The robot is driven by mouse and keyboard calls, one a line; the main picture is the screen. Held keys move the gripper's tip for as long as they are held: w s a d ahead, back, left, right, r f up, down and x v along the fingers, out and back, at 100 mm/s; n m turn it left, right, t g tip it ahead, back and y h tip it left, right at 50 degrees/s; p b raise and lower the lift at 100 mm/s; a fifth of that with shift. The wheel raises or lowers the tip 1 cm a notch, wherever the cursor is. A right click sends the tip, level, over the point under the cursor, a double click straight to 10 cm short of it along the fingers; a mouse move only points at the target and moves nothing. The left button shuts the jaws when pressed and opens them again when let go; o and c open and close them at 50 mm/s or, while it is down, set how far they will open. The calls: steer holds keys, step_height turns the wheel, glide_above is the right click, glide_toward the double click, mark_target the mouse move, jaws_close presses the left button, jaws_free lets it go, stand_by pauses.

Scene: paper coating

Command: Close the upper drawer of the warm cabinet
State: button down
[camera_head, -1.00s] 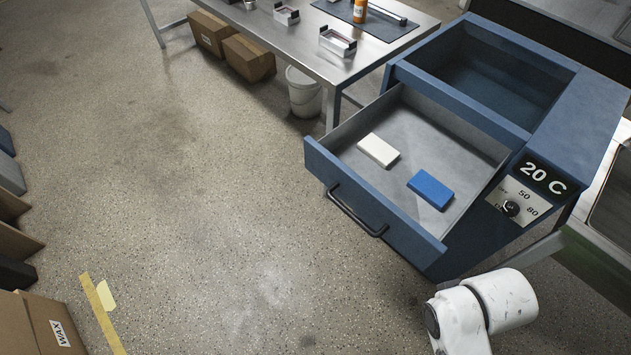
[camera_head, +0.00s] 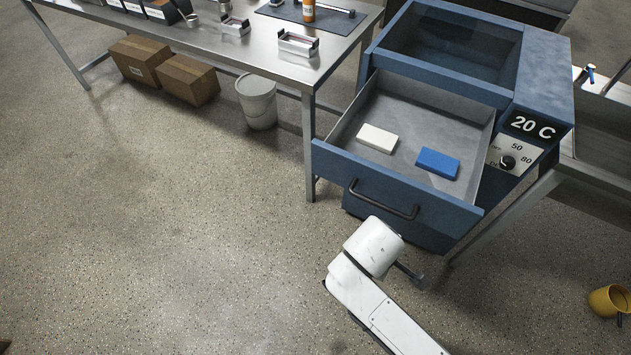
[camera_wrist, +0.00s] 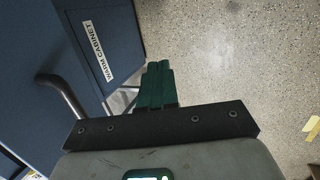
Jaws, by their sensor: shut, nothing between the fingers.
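The blue warm cabinet (camera_head: 545,80) stands at the right in the head view, with a "20 C" display. Its upper drawer (camera_head: 335,160) is pulled out, with a dark bar handle (camera_head: 383,203) on its front. In the drawer lie a white block (camera_head: 377,138) and a blue block (camera_head: 438,163). My white arm reaches up in front of the drawer, below the handle. In the wrist view my gripper (camera_wrist: 157,75) has its green fingers together and empty, beside a blue panel labelled "WARM CABINET" (camera_wrist: 99,52). A dark handle (camera_wrist: 62,95) shows left of it. Contact cannot be told.
A steel table (camera_head: 245,55) with small metal trays stands left of the cabinet. A white bucket (camera_head: 257,102) and cardboard boxes (camera_head: 187,80) are under it. A yellow cup-like container (camera_head: 607,300) lies at the right.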

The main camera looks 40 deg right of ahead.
steer(key=w+f+n+h+b, duration=0.1)
steer(key=w+n+h+b, duration=0.1)
steer(key=w+n+h, duration=0.25)
steer(key=n+t+h+b, duration=0.3)
steer(key=n+t+h, duration=0.4)
steer(key=n, duration=0.7)
glide_toward(338, 171)
steer(key=shift+g+h, duration=0.3)
steer(key=shift+h, duration=0.35)
steer(key=p+x, duration=0.1)
steer(key=x, duration=0.1)
steer(key=p+x, duration=0.1)
steer(key=x, duration=0.1)
steer(key=f+x, duration=0.1)
steer(key=x, duration=0.2)
steer(key=shift+w+a+p, duration=0.15)
steer(key=shift+w+p, duration=0.15)
steer(key=shift+p, duration=0.1)
steer(key=b+x, duration=0.5)
steer(key=x, duration=0.5)
steer(key=b+x, duration=0.4)
steer(key=x, duration=0.7)
steer(key=b+x, duration=0.5)
steer(key=x, duration=0.6)
steer(key=shift+f+b, duration=0.25)
steer(key=shift+b, duration=0.05)
steer(key=shift+w+d, duration=0.1)
steer(key=shift+d, duration=0.25)
steer(key=shift+w+r, duration=0.15)
steer(key=shift+r, duration=0.15)
